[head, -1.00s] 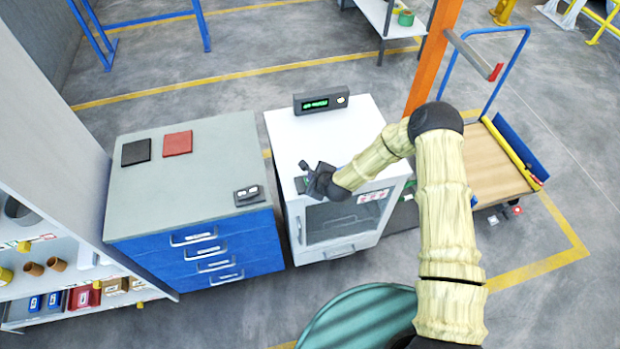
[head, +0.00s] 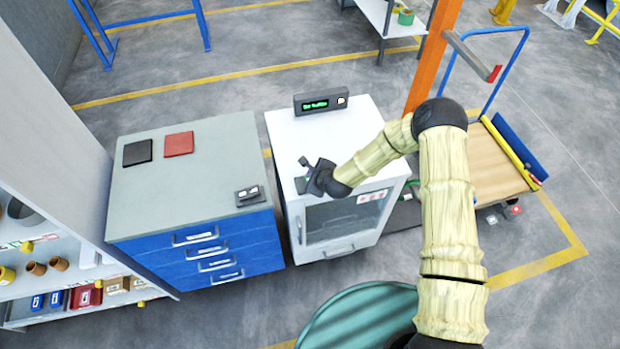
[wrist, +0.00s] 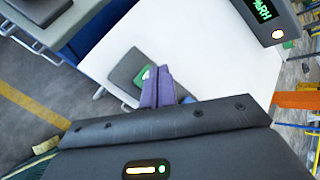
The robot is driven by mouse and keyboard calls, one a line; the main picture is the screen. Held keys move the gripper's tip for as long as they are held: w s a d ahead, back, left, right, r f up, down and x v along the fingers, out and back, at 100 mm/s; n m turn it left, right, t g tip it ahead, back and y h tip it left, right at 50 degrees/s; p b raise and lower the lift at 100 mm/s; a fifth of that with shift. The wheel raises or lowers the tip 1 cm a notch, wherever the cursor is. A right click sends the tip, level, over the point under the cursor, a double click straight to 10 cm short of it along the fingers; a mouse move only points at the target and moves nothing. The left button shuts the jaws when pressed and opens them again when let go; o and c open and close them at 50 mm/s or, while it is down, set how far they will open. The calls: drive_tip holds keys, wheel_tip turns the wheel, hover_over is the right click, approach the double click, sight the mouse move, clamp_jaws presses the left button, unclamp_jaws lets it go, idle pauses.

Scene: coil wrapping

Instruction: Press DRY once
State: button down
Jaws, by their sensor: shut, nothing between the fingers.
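A white cabinet (head: 330,130) with a glass front stands in the middle of the head view. A dark display box (head: 320,103) with green text and a pale round button sits at its back; the box also shows in the wrist view (wrist: 268,18). A dark pad (wrist: 127,73) lies on the cabinet top, bearing a green button (wrist: 147,76) with a white mark. I cannot read a DRY label. My gripper (head: 306,170) is shut and empty over the cabinet's front left. Its purple fingers (wrist: 158,82) partly hide the green button; contact cannot be told.
A blue drawer cabinet (head: 200,255) stands left, with a black pad (head: 137,152), a red pad (head: 179,144) and a small two-button box (head: 249,195) on top. Shelves with bins line the far left. An orange post (head: 433,55) and a flatbed cart (head: 495,165) stand right.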

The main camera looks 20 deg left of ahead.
drive_tip(key=shift+r+p, duration=1.3)
drive_tip(key=shift+r, duration=1.1)
drive_tip(key=shift+d+r+n, duration=0.25)
drive_tip(key=shift+r+n, duration=0.05)
drive_tip(key=shift+r, duration=0.05)
drive_tip(key=s+d+r+n+g+h+b, duration=0.1)
drive_tip(key=s+d+r+n+h, duration=0.1)
drive_tip(key=d+r+n, duration=0.6)
drive_tip(key=s+d+r+n+g+h+b, duration=0.1)
drive_tip(key=s+d+r+n+h, duration=0.2)
drive_tip(key=d+r, duration=0.5)
drive_tip(key=s+d+r+n+g+b, duration=0.1)
drive_tip(key=s+d+r+n, duration=0.2)
drive_tip(key=s+d, duration=0.4)
drive_tip(key=s+d+r+n+g+h+b, duration=0.1)
drive_tip(key=s+d+r+n, duration=0.2)
drive_tip(key=s+d, duration=0.4)
drive_tip(key=shift+s+d+r+n, duration=0.2)
drive_tip(key=shift+d+r+n, duration=0.15)
drive_tip(key=shift+d, duration=0.75)
